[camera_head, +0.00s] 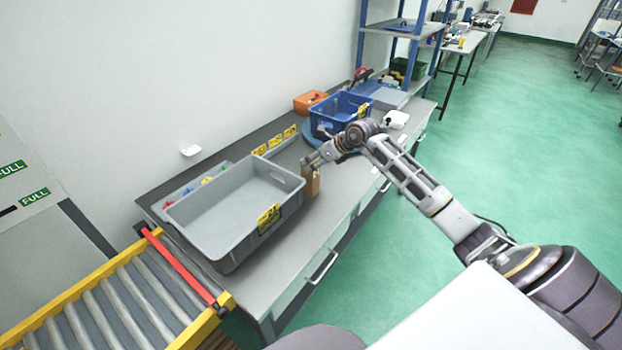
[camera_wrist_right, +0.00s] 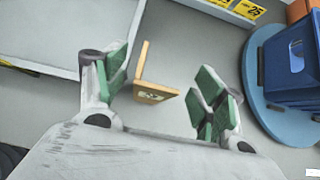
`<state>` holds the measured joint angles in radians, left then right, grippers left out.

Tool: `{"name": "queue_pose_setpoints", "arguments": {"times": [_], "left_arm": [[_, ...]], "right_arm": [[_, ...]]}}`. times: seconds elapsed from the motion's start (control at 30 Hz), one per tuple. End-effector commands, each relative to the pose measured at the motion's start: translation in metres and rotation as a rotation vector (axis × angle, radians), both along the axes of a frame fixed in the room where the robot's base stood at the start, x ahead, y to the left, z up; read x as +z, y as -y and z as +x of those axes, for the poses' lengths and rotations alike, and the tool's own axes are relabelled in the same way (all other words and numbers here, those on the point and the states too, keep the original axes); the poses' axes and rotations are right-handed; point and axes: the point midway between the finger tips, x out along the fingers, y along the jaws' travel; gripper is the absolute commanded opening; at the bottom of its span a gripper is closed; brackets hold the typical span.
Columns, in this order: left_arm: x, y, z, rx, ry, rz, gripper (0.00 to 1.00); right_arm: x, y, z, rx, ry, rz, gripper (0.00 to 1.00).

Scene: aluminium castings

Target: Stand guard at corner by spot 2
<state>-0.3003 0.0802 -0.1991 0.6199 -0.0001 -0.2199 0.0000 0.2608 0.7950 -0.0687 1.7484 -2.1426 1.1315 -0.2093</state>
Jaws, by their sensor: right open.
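A brown L-shaped corner guard (camera_head: 312,185) stands on the grey table to the right of a large grey tote (camera_head: 232,238). The right wrist view shows the guard (camera_wrist_right: 153,93) from above, with a small label on one leg. My right gripper (camera_wrist_right: 165,98) is open, with green-padded fingers on either side of the guard. No contact between pads and guard is visible. In the head view my right gripper (camera_head: 313,162) is just above the guard and partly hides it. I cannot make out a marking for spot 2. My left gripper is not in view.
Yellow number labels (camera_head: 274,141) stand on a rail behind the tote. A blue crate (camera_head: 340,112) on a round blue base (camera_wrist_right: 285,118) and an orange bin (camera_head: 310,101) are farther back. A roller conveyor (camera_head: 110,300) adjoins the table's near left end.

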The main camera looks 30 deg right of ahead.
Motion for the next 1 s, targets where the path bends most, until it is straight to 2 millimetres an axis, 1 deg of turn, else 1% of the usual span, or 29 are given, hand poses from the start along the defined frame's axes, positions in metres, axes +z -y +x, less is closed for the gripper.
{"name": "queue_pose_setpoints", "arguments": {"times": [0.23, 0.73, 1.0], "left_arm": [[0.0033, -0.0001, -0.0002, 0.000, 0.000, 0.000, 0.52], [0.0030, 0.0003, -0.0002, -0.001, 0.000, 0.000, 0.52], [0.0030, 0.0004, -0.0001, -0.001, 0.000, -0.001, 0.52]], "right_arm": [[-0.0098, -0.0044, 0.0087, 0.001, -0.001, 0.000, 0.70], [-0.0110, -0.0044, 0.0090, 0.001, -0.001, 0.000, 0.70], [-0.0109, -0.0043, 0.0090, 0.001, -0.001, 0.000, 0.35]]}}
